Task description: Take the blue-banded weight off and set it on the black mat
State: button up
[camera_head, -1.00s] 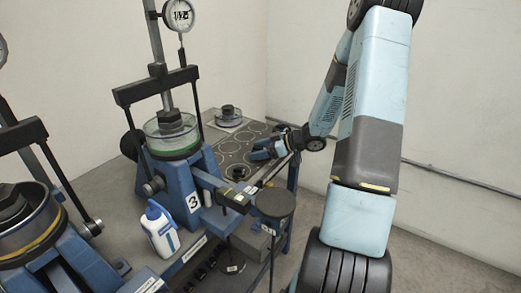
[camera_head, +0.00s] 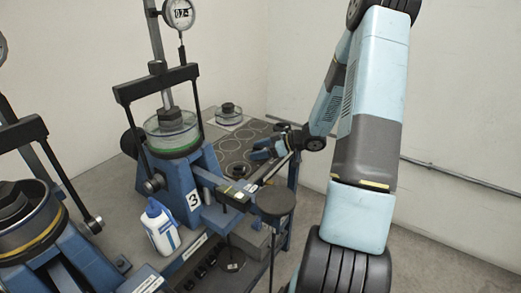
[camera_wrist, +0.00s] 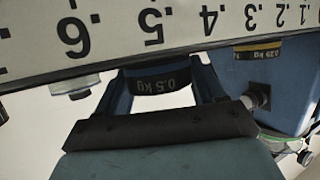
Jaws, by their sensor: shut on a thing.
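In the wrist view my gripper (camera_wrist: 164,82) is shut on a dark weight (camera_wrist: 165,86) marked 0.5 kg, which reads upside down. The mat has several pale circles. I cannot tell whether the held weight touches anything beneath it.
A white numbered beam (camera_wrist: 140,30) crosses close in front of the wrist camera. A yellow-banded weight (camera_wrist: 272,46) shows at the right there. Lever frame 3 (camera_head: 188,190), a white bottle (camera_head: 160,228) and a round dark pan (camera_head: 275,201) stand nearer in the head view.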

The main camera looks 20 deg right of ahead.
jog(key=o, duration=1.3)
jog(key=v, duration=1.4)
jog(key=w+r+m+t+h, duration=0.2)
jog(key=w+r+t+h, duration=0.1)
jog(key=w+r+h, duration=0.6)
jog(key=s+a+r+m+h, duration=0.2)
jog(key=s+r+m+h, duration=0.3)
jog(key=r, duration=0.7)
jog(key=s+a+m+g+y, duration=0.1)
jog(key=s+a, duration=0.4)
jog(key=s, duration=0.4)
jog(key=s+a+r+m+g, duration=0.1)
jog(key=s+a+m+g, duration=0.1)
jog(key=s+a, duration=0.3)
jog(key=s+a+r+m+g+y, duration=0.1)
jog(key=s+a, duration=0.4)
jog(key=s, duration=0.8)
jog(key=shift+s+a+r+g+y, duration=0.2)
jog(key=shift+s+a+g+y, duration=0.1)
jog(key=shift+s+a+g, duration=0.1)
